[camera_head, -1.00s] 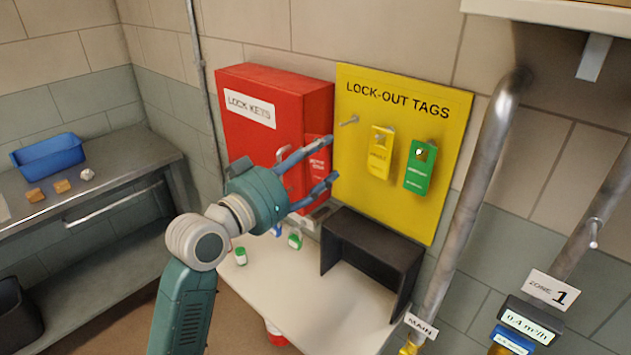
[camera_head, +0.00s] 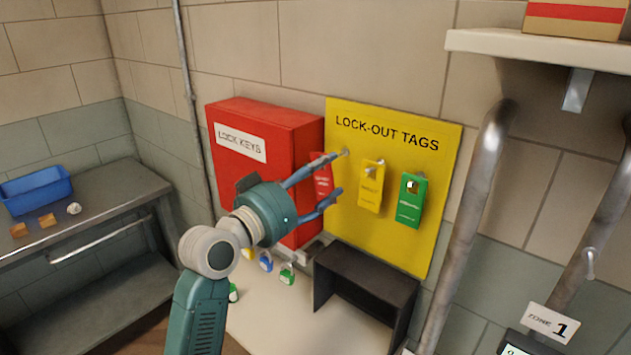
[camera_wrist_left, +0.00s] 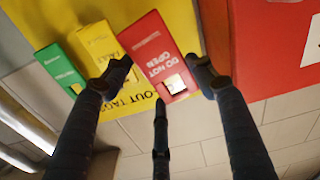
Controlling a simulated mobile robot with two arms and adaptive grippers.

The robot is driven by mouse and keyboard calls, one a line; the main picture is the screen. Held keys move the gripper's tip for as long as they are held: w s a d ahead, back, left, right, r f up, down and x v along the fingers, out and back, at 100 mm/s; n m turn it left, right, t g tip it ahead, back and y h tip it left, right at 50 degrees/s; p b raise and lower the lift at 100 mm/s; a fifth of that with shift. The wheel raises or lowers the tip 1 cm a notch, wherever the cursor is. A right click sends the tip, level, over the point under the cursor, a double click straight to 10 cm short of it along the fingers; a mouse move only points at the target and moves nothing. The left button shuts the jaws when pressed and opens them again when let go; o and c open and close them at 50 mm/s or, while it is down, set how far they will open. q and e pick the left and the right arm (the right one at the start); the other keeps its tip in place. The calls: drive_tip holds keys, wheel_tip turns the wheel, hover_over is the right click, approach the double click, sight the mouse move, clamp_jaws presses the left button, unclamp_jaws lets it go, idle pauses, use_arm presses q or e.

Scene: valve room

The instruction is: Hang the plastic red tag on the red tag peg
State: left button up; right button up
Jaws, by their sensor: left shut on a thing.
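The red tag (camera_head: 321,180) is held in my left gripper (camera_head: 339,173), which is shut on it, at the left edge of the yellow lock-out tags board (camera_head: 392,246). In the left wrist view the tag (camera_wrist_left: 153,50) lies between the gripper fingers (camera_wrist_left: 161,72); its square hole (camera_wrist_left: 175,84) faces the camera. In the head view the upper fingertip overlaps the leftmost peg (camera_head: 345,152), which is mostly hidden. I cannot tell whether the tag touches it. A yellow tag (camera_head: 369,190) and a green tag (camera_head: 410,202) hang on the other pegs. My right gripper is out of view.
The red lock keys box (camera_head: 262,120) stands left of the board, close to my gripper. A black open holder (camera_head: 366,285) sits below the board on the pale table (camera_head: 265,318). Several small padlocks lie on that table. A pipe (camera_head: 470,220) runs right of the board.

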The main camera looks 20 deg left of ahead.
use_arm(q)
drive_tip(key=shift+x, duration=0.85)
drive_tip(key=shift+w+d+f+b, duration=0.1)
drive_tip(key=shift+w+d+b, duration=0.1)
drive_tip(key=shift+w, duration=0.15)
drive_tip(key=shift+w+d+f+b, duration=0.1)
drive_tip(key=shift+w+b, duration=0.05)
drive_tip(key=shift+w, duration=0.2)
drive_tip(key=shift+w+d+f, duration=0.15)
drive_tip(key=shift+w+d, duration=0.05)
drive_tip(key=shift+w, duration=0.5)
drive_tip(key=shift+w+d+f, duration=0.15)
drive_tip(key=shift+w+f, duration=0.15)
drive_tip(key=shift+w, duration=0.15)
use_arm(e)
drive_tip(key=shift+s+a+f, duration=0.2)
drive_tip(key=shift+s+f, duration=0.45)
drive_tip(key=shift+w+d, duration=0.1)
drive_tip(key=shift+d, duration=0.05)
use_arm(q)
drive_tip(key=o, duration=1.1)
